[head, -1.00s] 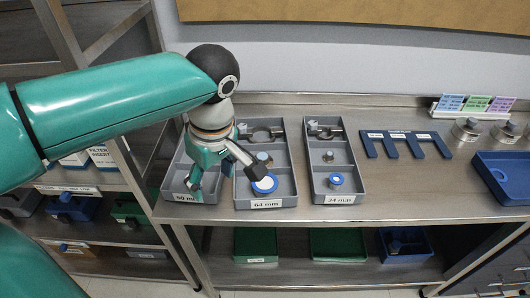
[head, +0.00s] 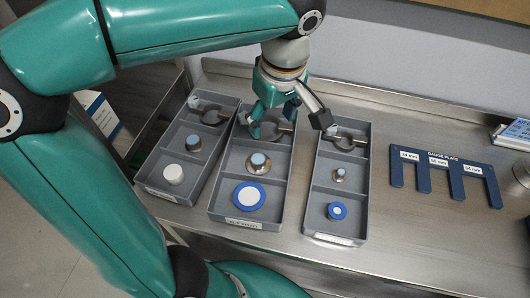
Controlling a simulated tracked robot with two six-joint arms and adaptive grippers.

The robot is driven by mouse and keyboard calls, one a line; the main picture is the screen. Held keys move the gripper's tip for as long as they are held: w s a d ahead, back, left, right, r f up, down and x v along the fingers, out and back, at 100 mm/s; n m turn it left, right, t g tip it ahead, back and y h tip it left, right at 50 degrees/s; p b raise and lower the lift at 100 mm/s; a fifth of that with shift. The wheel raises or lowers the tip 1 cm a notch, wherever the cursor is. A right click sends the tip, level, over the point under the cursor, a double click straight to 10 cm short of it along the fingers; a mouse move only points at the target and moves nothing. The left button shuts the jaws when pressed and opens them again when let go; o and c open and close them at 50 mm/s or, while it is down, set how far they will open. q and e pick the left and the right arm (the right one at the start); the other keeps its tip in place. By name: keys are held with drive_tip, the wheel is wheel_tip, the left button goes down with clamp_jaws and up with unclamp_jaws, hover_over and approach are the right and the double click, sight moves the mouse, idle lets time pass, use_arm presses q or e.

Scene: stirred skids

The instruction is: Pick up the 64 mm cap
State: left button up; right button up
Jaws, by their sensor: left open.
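The middle grey tray (head: 222,205) has a front label too blurred to read now; earlier it read 64 mm. Its front compartment holds a wide blue disc with a white centre (head: 249,196), which looks like the 64 mm cap. Its middle compartment holds a round steel piece with a pale blue top (head: 259,164). A steel clamp (head: 270,131) lies in its back compartment, partly hidden by my left gripper. My left gripper (head: 289,122) is open and empty above that back compartment, behind the blue disc, its fingers spread toward the right tray. My right gripper is out of view.
The left tray (head: 147,181) holds a white round piece (head: 173,174), a steel piece and a clamp. The right tray (head: 316,230) holds a smaller blue cap (head: 337,211), a steel piece and a clamp. A blue gauge plate (head: 440,163) lies to the right. Bare steel bench (head: 420,230) lies in front of it.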

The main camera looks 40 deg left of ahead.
use_arm(q)
drive_tip(key=b, duration=0.1)
hover_over(258, 159)
drive_tip(key=d, duration=0.1)
wheel_tip(258, 159, down, 10)
drive_tip(key=shift+w+d+f, duration=0.1)
drive_tip(key=shift+a+f, duration=0.15)
drive_tip(key=shift+f, duration=0.75)
drive_tip(key=shift+a+f, duration=0.2)
drive_tip(key=shift+f, duration=0.75)
drive_tip(key=shift+a+f, duration=0.15)
drive_tip(key=shift+f, duration=0.75)
drive_tip(key=shift+c, duration=0.3)
clamp_jaws()
drive_tip(key=shift+r, duration=0.15)
